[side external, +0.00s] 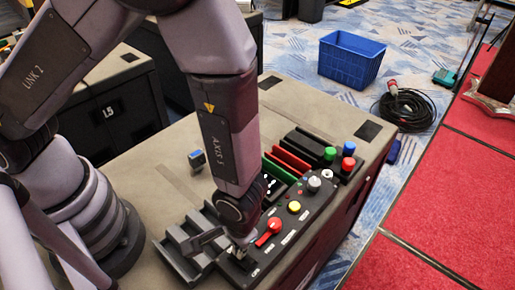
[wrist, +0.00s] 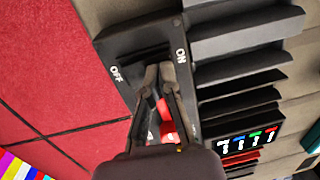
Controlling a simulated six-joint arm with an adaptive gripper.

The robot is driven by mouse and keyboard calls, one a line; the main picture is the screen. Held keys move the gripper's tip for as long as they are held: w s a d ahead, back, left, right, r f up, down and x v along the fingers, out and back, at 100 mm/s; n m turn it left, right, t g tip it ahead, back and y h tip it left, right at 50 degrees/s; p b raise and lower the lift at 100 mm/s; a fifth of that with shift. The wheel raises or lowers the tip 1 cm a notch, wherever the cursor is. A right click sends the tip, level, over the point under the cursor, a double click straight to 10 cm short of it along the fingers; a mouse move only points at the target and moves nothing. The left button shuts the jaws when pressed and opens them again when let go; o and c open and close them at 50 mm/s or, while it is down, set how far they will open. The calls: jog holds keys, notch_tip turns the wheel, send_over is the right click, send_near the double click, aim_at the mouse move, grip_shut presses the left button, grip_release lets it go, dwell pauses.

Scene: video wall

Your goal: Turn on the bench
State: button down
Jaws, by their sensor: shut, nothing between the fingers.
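The black control panel (side external: 297,220) lies along the front edge of the bench top (side external: 160,165). In the wrist view, its near end has a dark switch recess (wrist: 140,58) between the words OFF on the left and ON on the right. My gripper (wrist: 158,68) is shut and empty, with its fingertips over this recess. Whether they touch the switch, and which way it is set, I cannot tell. In the side view my gripper (side external: 238,250) points down at the panel's near end. A red lever (side external: 270,231) sits just beyond it; in the wrist view the fingers partly hide red parts.
The panel also carries a yellow button (side external: 294,207), a grey knob (side external: 314,184) and coloured buttons at the far end. A grey slotted rack (side external: 180,255) stands left of my gripper. A blue crate (side external: 350,62) and a coiled cable (side external: 408,110) lie on the floor.

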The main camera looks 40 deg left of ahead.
aim_at(247, 261)
jog(key=shift+d+r, duration=0.15)
jog(key=shift+d, duration=0.65)
jog(key=shift+r, duration=0.15)
notch_tip(247, 261, up, 14)
jog(key=d, duration=0.2)
jog(key=shift+f, duration=0.2)
jog(key=shift+d, duration=0.1)
jog(key=shift+y, duration=0.4)
jog(key=a+f, duration=0.1)
jog(key=f, duration=0.3)
jog(key=a+f, duration=0.1)
jog(key=f, duration=0.4)
jog(key=a+f, duration=0.1)
jog(key=f, duration=0.3)
jog(key=shift+a+f, duration=0.35)
jog(key=shift+f, duration=0.05)
